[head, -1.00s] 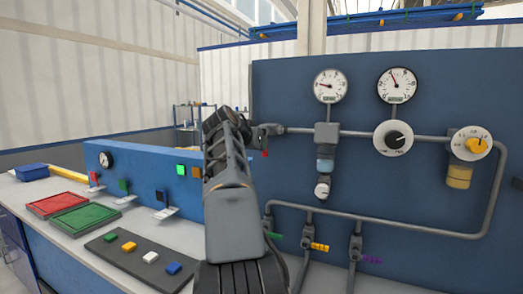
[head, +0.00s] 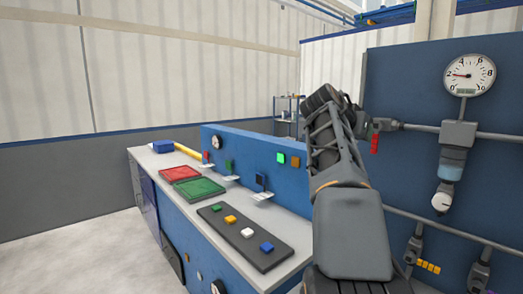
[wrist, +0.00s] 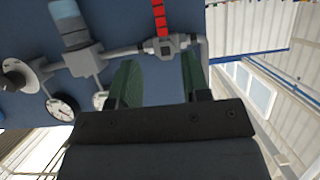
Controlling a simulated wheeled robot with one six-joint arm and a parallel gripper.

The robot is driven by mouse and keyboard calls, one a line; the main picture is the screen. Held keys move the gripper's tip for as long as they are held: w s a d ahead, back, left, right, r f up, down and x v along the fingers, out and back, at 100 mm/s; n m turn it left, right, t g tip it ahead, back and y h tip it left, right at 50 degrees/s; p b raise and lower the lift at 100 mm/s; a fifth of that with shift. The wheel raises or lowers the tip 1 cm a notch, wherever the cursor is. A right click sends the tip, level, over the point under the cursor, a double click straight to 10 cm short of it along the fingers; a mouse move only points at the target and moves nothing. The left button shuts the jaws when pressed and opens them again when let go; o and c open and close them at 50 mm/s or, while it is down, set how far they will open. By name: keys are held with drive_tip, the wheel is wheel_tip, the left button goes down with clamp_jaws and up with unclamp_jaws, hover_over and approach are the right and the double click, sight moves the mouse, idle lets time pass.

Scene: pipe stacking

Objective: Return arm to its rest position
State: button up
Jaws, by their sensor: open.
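My arm stands raised in the middle right of the head view, in front of the blue pipe panel (head: 405,85). In the wrist view my gripper (wrist: 162,82) is open, with its two green-padded fingers apart and nothing between them. A grey pipe valve with a red handle (wrist: 159,18) shows just beyond the fingertips. The same red handle (head: 375,143) hangs right of my arm in the head view. I cannot tell the exact gap between the fingers and the valve. The fingers are hidden in the head view.
A bench to the left holds a red tray (head: 174,173), a green tray (head: 198,188) and a dark board (head: 272,255) with several coloured blocks. A gauge (head: 468,75) and pipes are on the panel at right. Open floor (head: 85,262) lies at the left.

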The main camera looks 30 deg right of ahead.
drive_tip(key=w+a+f+n+t+y+p, duration=0.1)
drive_tip(key=w+a+f+n+y, duration=0.15)
drive_tip(key=f, duration=0.35)
drive_tip(key=w+a+f+n+y, duration=0.1)
drive_tip(key=w+f+n+y, duration=0.1)
drive_tip(key=f+n, duration=0.3)
drive_tip(key=a+f+n+y+p, duration=0.2)
drive_tip(key=a+f+y+p, duration=0.1)
drive_tip(key=a+f, duration=0.6)
drive_tip(key=s+a+f+n+y+p, duration=0.2)
drive_tip(key=s+a, duration=0.1)
drive_tip(key=a, duration=0.5)
drive_tip(key=s+a+f+n+y+p, duration=0.2)
drive_tip(key=s+a+p, duration=0.1)
drive_tip(key=a, duration=0.5)
drive_tip(key=s+a+f+n+y+p, duration=0.2)
drive_tip(key=s+a+f+n+p, duration=0.1)
drive_tip(key=a, duration=0.6)
